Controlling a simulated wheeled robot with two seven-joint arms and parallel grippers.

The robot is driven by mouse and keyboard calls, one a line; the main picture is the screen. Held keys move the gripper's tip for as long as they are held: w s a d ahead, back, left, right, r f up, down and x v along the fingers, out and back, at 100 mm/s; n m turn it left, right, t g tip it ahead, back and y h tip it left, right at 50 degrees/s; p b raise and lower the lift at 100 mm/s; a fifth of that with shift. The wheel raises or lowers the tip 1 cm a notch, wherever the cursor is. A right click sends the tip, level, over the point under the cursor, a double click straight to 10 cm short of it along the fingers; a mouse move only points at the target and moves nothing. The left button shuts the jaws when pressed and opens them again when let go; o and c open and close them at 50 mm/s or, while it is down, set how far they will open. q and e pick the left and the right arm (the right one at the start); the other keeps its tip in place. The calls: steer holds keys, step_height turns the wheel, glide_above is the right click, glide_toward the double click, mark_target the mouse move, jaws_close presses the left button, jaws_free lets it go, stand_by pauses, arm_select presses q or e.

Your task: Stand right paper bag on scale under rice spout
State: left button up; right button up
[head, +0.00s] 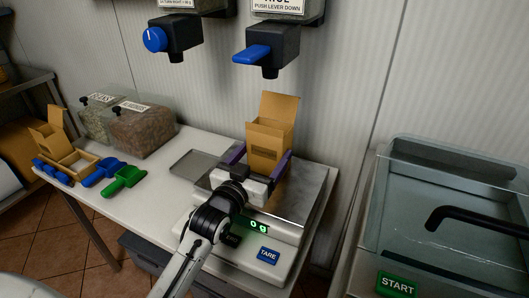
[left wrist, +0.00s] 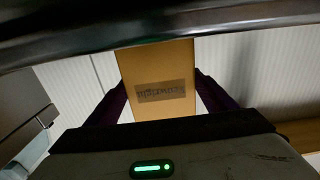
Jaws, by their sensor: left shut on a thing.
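A brown paper bag (head: 268,141) with an open top flap is between the fingers of my left gripper (head: 262,165). The bag is upright over the steel plate of the scale (head: 304,192); I cannot tell whether its base touches the plate. The scale display reads 0 g. In the left wrist view the bag (left wrist: 157,85) shows a dark label, with a finger against each side. The rice spout (head: 268,62) with its blue lever is on the wall above the bag. My right gripper is not in view.
Another paper bag (head: 49,136) stands at the table's left end, by a wooden tray (head: 91,158). Clear bins (head: 143,128) stand behind. A metal tray (head: 193,165) lies left of the scale. A glass-lidded machine (head: 456,215) is at right.

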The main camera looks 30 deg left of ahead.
arm_select(q)
steer(key=o, duration=1.1)
steer(key=shift+s, duration=0.1)
